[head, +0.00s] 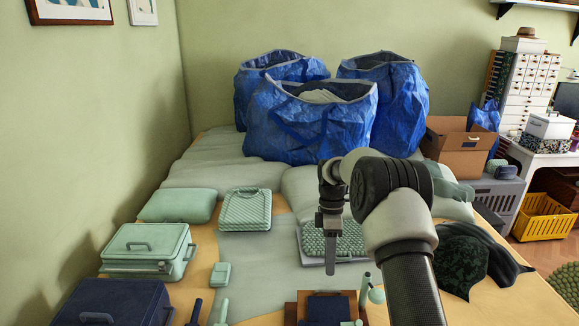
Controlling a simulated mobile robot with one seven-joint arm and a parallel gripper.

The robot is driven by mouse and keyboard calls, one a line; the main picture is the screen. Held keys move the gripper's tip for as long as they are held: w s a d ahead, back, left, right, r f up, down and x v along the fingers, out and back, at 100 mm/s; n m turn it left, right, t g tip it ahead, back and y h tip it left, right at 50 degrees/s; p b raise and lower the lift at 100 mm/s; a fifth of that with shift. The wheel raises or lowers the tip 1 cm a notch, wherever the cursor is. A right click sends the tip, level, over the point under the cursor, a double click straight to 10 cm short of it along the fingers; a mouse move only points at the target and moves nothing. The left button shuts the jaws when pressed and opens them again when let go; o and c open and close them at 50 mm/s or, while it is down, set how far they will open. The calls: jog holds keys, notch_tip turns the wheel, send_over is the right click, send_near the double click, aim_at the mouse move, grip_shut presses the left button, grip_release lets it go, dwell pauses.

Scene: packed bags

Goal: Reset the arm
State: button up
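My arm rises from the bottom right of the head view and bends at a dark joint above the bed. My gripper (331,262) hangs down from it, seen edge-on, over the bed in front of a green patterned case (346,240). Its two fingers overlap from this side, so I cannot tell whether it is open or shut. I see nothing hanging from it. The arm hides part of the bedding and items behind it.
Three large blue bags (312,121) stand at the back of the bed. Green cases (148,247) and a navy case (115,304) lie at the left. A dark cloth (470,260) lies right of my arm. A cardboard box (456,147) and a yellow crate (543,219) stand at the right.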

jog(key=s+r+m+t+p, duration=0.15)
jog(key=s+r, duration=0.25)
jog(key=r, duration=0.5)
jog(key=s+r+m+t+p, duration=0.1)
jog(key=s+r+m+p, duration=0.2)
jog(key=r, duration=0.7)
jog(key=s+r+m+t+p, duration=0.1)
jog(key=s+r+m+t, duration=0.2)
jog(key=r, duration=0.6)
jog(key=s+r+m+t+p, duration=0.1)
jog(key=s+r+m, duration=0.3)
jog(key=s, duration=0.7)
jog(key=s+r+m+t+p, duration=0.2)
jog(key=s+r+m+p, duration=0.2)
jog(key=s, duration=0.7)
jog(key=shift+s+d+m, duration=0.15)
jog(key=shift+s+m, duration=0.25)
jog(key=shift+m, duration=0.25)
